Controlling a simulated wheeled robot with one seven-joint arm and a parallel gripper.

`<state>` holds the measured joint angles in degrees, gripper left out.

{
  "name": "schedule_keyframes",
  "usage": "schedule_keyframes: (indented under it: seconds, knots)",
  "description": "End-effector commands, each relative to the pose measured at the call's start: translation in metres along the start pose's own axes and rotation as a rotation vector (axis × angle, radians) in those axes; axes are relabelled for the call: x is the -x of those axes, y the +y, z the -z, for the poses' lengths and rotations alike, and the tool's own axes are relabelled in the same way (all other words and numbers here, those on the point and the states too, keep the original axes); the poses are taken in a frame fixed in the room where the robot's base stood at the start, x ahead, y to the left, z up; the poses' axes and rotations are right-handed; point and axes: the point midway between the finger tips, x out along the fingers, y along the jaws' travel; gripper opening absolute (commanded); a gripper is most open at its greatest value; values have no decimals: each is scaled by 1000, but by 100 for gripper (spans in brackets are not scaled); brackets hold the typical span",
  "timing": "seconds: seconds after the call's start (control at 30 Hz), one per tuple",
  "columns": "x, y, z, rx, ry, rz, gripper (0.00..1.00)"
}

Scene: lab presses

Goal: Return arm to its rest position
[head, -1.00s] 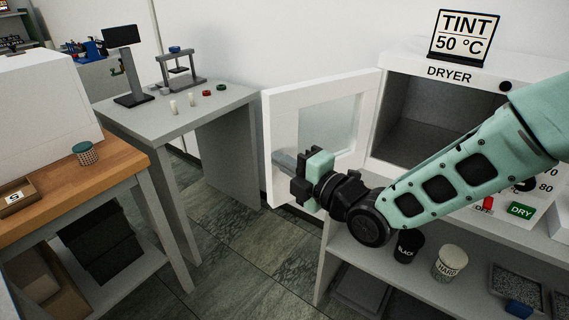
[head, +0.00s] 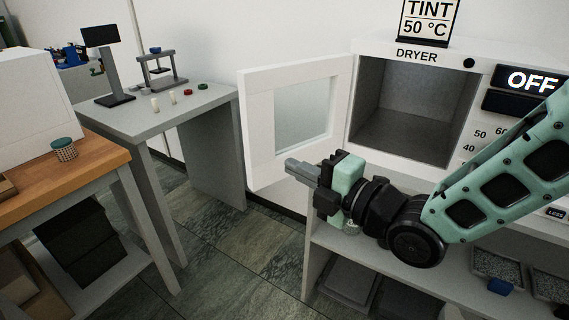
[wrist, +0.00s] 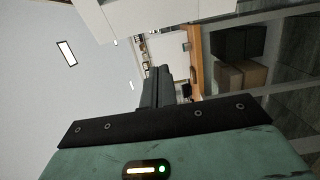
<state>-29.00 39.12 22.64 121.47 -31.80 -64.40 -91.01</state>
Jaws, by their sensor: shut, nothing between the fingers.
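My gripper (head: 303,169) is in front of the dryer, at the lower right of its open door. The fingers are together with nothing between them and point left. The fingers also show shut in the wrist view (wrist: 157,88). My green arm reaches in from the right and hides part of the dryer's front panel. The dryer (head: 362,118) has its white door (head: 250,125) swung open to the left, and its chamber (head: 415,105) looks empty. In the head view the gripper overlaps the door's lower right edge; whether they touch I cannot tell.
A TINT 50 °C sign (head: 429,22) stands on the dryer, whose display (head: 530,80) reads OFF. Trays (head: 498,264) lie on the shelf below. A grey table (head: 205,108) with a small press (head: 160,70) and a wooden-topped bench (head: 95,165) stand left. Open floor (head: 235,245) lies between.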

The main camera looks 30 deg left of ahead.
Motion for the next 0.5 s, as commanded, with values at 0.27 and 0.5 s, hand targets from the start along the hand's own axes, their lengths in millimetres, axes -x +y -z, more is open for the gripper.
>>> schedule_keyframes:
  seconds: [0.27,0.5]
  knots:
    - [15,0,3,0,-1,0,0]
    - [29,-2,-7,-141,-73,148,0]
